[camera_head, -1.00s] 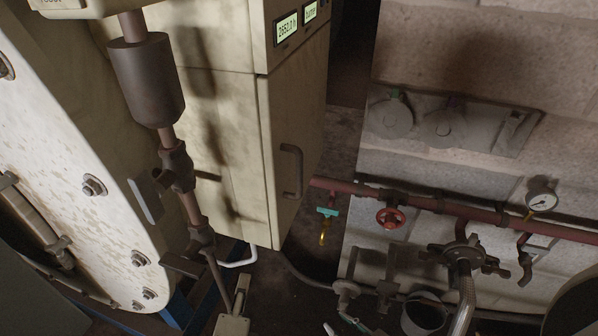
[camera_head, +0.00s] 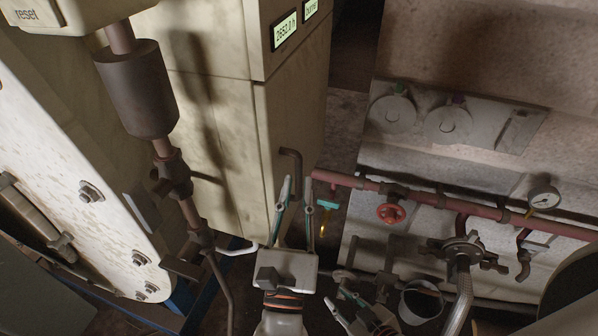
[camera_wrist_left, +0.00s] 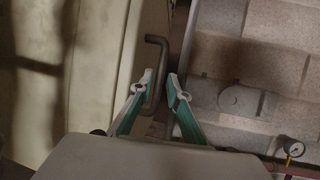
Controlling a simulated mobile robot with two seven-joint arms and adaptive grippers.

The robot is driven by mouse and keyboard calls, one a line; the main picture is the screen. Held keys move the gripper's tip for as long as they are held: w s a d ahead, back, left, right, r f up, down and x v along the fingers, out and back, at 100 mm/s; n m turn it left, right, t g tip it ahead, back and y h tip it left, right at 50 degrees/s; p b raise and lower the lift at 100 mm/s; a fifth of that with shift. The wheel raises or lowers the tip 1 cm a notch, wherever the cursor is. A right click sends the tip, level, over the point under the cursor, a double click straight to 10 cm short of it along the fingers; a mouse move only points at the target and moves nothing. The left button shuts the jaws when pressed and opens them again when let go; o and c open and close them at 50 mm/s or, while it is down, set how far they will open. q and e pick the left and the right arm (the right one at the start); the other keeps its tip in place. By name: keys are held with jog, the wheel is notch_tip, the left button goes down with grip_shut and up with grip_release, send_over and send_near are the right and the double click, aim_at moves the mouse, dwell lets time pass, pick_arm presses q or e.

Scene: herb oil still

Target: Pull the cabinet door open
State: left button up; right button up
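The beige cabinet (camera_head: 205,130) stands upright left of centre in the head view. Its door (camera_head: 305,120) is the narrow face turned to the right and looks shut. The dark bar handle (camera_head: 291,156) shows its upper bend; my left gripper covers the rest. My left gripper (camera_head: 298,182) is open at the handle. In the left wrist view the handle (camera_wrist_left: 159,62) passes between the spread fingertips of my left gripper (camera_wrist_left: 161,78); I cannot tell whether they touch it. My right gripper (camera_head: 336,300) is low in the head view, its fingers apart and empty.
A red pipe (camera_head: 350,180) with a red valve wheel (camera_head: 391,213) and a gauge (camera_head: 543,198) runs along the block wall at the right. A bucket (camera_head: 421,302) stands below. A vessel with a bolted flange (camera_head: 75,165) and a vertical pipe (camera_head: 190,205) are at the left.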

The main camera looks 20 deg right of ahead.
pick_arm(q)
jog(key=shift+x, duration=1.1)
jog(key=shift+w+d+r, duration=0.1)
jog(key=shift+w, duration=0.25)
grip_shut()
pick_arm(e)
jog(key=shift+d+r, duration=0.1)
jog(key=shift+d, duration=0.25)
pick_arm(q)
jog(key=shift+s+d, duration=0.1)
pick_arm(e)
jog(key=shift+w+a, duration=0.1)
